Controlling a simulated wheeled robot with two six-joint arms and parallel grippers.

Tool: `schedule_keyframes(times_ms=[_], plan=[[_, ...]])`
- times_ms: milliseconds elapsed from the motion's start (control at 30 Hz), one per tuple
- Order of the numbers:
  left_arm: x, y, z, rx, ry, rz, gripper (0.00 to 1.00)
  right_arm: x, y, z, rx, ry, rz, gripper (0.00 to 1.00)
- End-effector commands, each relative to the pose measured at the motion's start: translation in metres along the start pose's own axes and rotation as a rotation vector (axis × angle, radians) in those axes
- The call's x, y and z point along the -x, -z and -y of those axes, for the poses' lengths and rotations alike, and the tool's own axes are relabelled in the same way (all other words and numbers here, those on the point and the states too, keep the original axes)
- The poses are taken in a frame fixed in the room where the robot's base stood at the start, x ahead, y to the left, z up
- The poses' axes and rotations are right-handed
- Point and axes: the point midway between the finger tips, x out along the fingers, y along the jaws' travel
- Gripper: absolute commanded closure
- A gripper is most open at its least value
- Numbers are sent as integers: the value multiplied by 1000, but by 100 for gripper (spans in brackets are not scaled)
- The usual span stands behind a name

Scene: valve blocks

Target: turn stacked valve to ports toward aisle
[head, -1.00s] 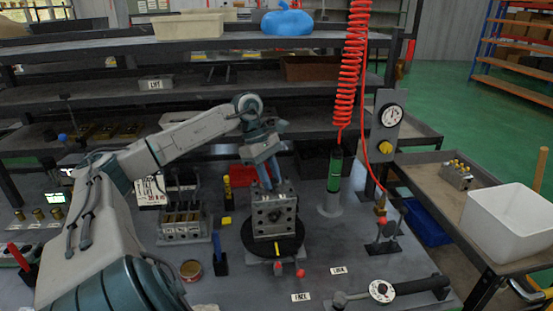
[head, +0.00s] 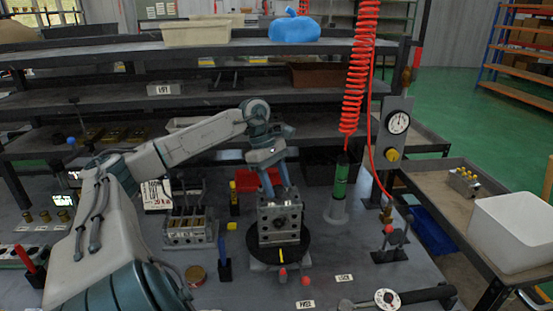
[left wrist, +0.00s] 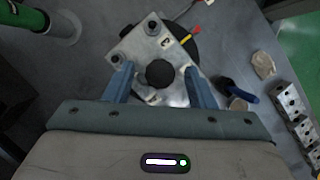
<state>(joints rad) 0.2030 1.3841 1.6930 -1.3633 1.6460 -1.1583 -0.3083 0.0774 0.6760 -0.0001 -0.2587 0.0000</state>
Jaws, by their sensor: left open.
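The grey metal valve block (head: 280,222) stands upright on a round black turntable (head: 298,252) with a yellow mark at its front edge. In the left wrist view its square top plate (left wrist: 140,48) carries a dark round knob and corner bolts. My left gripper (head: 275,190) points down at the block's top, its jaws open. In the left wrist view the left gripper's fingers (left wrist: 160,88) lie on either side of the knob, near two corners of the plate. Whether they touch the block I cannot tell. My right gripper is not in view.
A green cylinder (head: 341,181) and a gauge panel (head: 397,125) stand right. A black-handled gauge tool (head: 420,294) lies front right. A white bin (head: 515,232) sits on the side table.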

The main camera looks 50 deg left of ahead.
Motion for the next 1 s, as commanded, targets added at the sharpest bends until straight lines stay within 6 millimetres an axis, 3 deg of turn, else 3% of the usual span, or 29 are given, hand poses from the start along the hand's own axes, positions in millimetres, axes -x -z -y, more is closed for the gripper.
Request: schedule_keyframes(times_ms=[167, 400, 600, 1000], plan=[[20, 1, -1, 0, -5, -1, 50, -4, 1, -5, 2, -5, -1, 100], [68, -1, -1, -1, -7, 3, 50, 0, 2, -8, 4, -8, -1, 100], [96, -1, -1, -1, -4, 1, 50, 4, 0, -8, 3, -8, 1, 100], [107, 0, 0, 0, -1, 0, 50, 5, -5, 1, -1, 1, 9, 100]])
